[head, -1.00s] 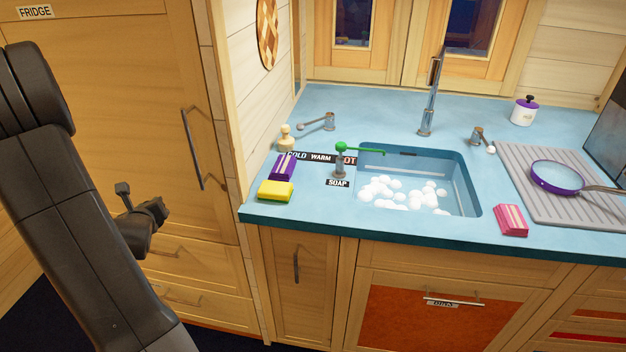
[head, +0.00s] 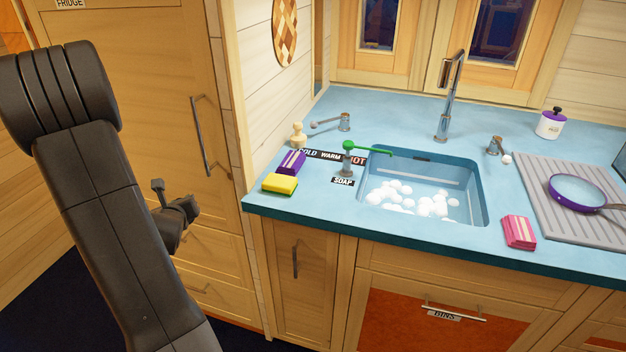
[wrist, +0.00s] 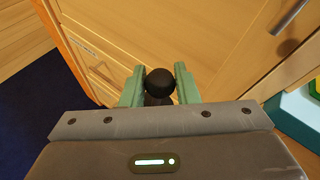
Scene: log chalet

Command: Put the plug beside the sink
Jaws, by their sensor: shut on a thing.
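In the wrist view my gripper (wrist: 159,80) has its two green fingers shut on a black round-topped thing, which I take to be the plug (wrist: 160,82). Its lower part is hidden behind the gripper body. It is held in front of wooden cupboard fronts, above the dark blue floor. In the head view the fingers and plug cannot be made out. The blue sink (head: 474,188) is set in the blue counter (head: 400,116) and holds several white foam balls. Its bottom is partly hidden by them.
Left of the sink are a green-topped soap pump (head: 347,160), a yellow sponge (head: 280,184), a purple sponge (head: 291,162) and a pale wooden knobbed thing (head: 297,135). Right are a pink sponge (head: 519,232) and a grey drainer (head: 535,185) with a pan (head: 577,191).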

